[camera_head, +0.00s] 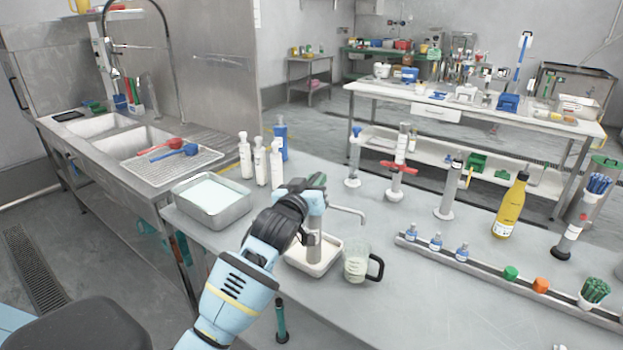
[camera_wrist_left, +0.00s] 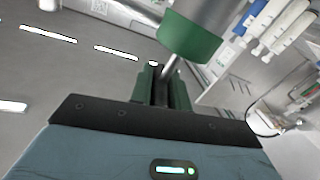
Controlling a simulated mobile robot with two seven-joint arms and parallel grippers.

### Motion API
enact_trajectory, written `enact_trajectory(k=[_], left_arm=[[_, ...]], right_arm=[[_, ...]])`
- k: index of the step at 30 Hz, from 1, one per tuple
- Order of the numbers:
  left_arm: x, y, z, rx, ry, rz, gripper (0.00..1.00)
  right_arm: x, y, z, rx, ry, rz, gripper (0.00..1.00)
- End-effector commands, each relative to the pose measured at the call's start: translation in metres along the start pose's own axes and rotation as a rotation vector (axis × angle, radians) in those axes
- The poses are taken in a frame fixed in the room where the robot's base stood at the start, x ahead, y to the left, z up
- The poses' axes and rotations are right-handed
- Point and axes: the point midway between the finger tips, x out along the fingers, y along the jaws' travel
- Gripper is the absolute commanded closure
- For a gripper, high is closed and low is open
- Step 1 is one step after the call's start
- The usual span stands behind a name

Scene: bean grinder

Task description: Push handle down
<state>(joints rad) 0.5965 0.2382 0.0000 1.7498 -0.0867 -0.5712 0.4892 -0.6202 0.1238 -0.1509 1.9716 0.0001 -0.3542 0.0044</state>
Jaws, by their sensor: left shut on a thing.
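The dispenser stands upright on the front bench, a silver cylinder (camera_head: 314,245) with a green top (camera_head: 317,181) and a thin curved spout (camera_head: 350,211). In the left wrist view its green collar (camera_wrist_left: 190,38) fills the top middle. A thin metal handle (camera_wrist_left: 171,66) runs from near the collar to my left gripper (camera_wrist_left: 160,82). My left gripper (camera_head: 303,222) is shut on this handle, beside the cylinder in the head view. The dark wrist and fingers hide part of the cylinder and the handle in the head view. My right gripper is not in view.
The cylinder stands in a shallow white tray (camera_head: 298,264). A glass mug (camera_head: 356,262) with pale contents stands just right of it. White bottles (camera_head: 260,164) and a metal pan (camera_head: 208,205) stand to the left. A rail of small bottles (camera_head: 436,243) lies to the right.

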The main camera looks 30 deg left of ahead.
Motion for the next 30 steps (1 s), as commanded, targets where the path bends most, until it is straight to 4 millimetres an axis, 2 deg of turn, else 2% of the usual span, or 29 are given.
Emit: enact_trajectory(k=[1, 12, 13, 18, 26, 30], left_arm=[[-0.0008, -0.0033, 0.0190, -0.002, -0.022, -0.005, 1.00], [-0.0014, -0.0046, 0.0235, -0.001, -0.020, -0.005, 1.00], [-0.0014, -0.0046, 0.0237, -0.001, -0.020, -0.005, 0.81], [-0.0014, -0.0042, 0.0214, -0.001, -0.016, -0.004, 0.60], [-0.0018, -0.0038, 0.0184, -0.001, -0.010, -0.003, 0.60], [-0.0091, -0.0036, 0.0186, -0.001, -0.010, -0.002, 0.60]], right_arm=[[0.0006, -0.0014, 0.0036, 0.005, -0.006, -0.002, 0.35], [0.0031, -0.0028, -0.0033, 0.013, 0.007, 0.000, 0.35], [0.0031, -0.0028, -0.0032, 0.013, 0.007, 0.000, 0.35], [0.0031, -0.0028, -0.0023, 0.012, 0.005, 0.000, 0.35], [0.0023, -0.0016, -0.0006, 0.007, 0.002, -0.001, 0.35], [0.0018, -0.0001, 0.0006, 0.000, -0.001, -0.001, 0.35]])
